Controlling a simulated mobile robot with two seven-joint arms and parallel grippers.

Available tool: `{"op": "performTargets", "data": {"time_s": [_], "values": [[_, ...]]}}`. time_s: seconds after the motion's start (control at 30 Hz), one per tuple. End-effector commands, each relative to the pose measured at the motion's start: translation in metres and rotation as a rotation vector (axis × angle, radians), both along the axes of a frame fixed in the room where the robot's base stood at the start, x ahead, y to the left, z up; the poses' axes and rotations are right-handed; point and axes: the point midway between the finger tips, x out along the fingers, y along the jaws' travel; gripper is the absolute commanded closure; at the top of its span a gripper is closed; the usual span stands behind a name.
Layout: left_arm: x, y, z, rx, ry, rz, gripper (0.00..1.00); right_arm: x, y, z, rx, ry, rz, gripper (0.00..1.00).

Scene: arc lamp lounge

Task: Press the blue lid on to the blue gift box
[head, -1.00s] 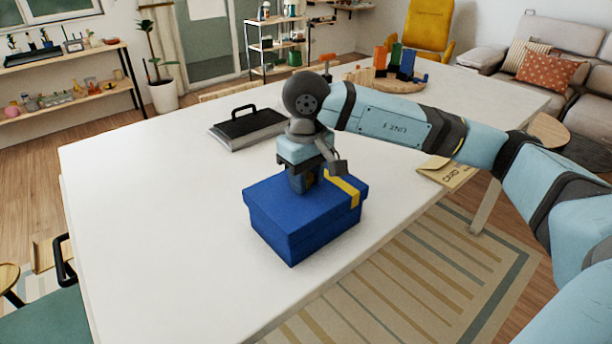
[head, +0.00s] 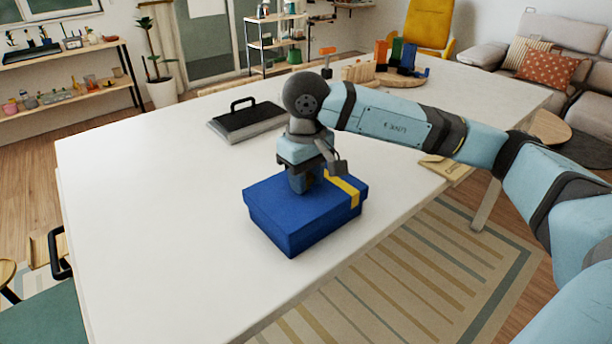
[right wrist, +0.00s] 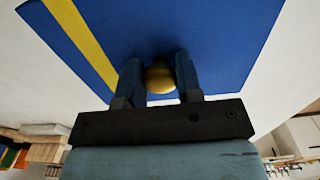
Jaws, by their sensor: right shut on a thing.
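The blue lid (head: 275,197) with a yellow ribbon stripe lies level over the blue gift box (head: 272,233) near the table's front edge. Only a low band of the box's wall shows beneath the lid's rim; I cannot tell whether the lid is fully down. My right gripper (head: 303,184) points down over the lid's middle. In the right wrist view its two fingers (right wrist: 159,72) are shut on the lid's round gold knob (right wrist: 159,79). The inside of the box is hidden. My left gripper is not in view.
A grey case with a black handle (head: 246,120) lies behind the box on the white table (head: 150,210). A tan envelope (head: 447,167) lies at the right edge. A round wooden board (head: 402,79) with coloured blocks stands at the back. The table's left part is clear.

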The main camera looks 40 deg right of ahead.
Motion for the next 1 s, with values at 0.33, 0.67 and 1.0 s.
{"op": "performTargets", "data": {"time_s": [0.33, 0.67, 1.0], "values": [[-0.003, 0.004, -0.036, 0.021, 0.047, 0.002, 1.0, 0.0, 0.0, -0.006, 0.0, 0.0, 0.0, 0.38], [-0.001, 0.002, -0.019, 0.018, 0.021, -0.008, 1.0, 0.0, 0.0, -0.007, 0.0, 0.0, 0.0, 0.38], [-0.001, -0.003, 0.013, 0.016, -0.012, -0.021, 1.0, 0.001, 0.0, 0.053, 0.0, -0.005, 0.0, 0.38]]}}
